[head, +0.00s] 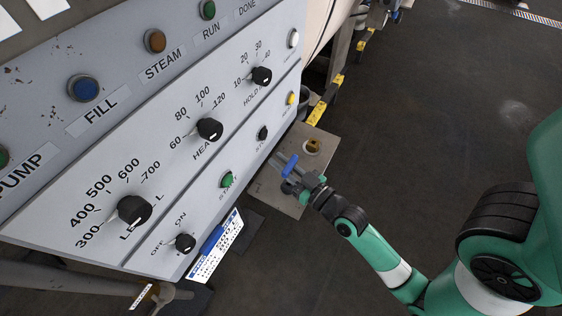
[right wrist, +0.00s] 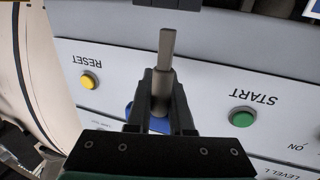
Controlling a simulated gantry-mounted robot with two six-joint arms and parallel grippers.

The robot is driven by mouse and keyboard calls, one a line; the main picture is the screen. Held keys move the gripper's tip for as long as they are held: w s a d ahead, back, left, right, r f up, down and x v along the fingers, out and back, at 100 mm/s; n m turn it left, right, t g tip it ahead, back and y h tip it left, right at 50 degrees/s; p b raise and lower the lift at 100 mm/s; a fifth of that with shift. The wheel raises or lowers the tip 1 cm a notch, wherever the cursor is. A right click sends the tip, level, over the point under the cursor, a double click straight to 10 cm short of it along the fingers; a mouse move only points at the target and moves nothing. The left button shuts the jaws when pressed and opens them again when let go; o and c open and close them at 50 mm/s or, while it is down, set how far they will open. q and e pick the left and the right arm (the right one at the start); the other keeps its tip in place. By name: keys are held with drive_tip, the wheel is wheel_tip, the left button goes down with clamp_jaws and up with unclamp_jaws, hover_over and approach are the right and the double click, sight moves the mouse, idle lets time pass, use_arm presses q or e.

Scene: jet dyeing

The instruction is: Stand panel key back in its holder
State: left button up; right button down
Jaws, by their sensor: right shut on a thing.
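The panel key has a blue handle (head: 290,165) and a grey metal shaft (right wrist: 166,48). My right gripper (head: 296,180) is shut on the key beside the control panel, over a small grey shelf (head: 325,148). In the right wrist view the key is between the fingers (right wrist: 161,88), its shaft pointing to the top of the picture and blue showing behind the fingers. A small brass-coloured round fitting (head: 313,145) on the shelf looks like the holder; it is a little beyond the gripper. Whether the key touches anything is unclear. My left gripper is not in view.
The control panel (head: 170,150) with knobs and buttons stands close on the left. The green START button (right wrist: 243,116) and yellow RESET button (right wrist: 88,81) are near the gripper. A white card (head: 216,252) hangs at the panel's lower edge. Open floor lies to the right.

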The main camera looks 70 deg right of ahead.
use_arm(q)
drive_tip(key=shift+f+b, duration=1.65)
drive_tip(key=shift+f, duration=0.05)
use_arm(e)
drive_tip(key=shift+f, duration=1.75)
drive_tip(key=c, duration=0.7)
unclamp_jaws()
drive_tip(key=shift+a, duration=0.1)
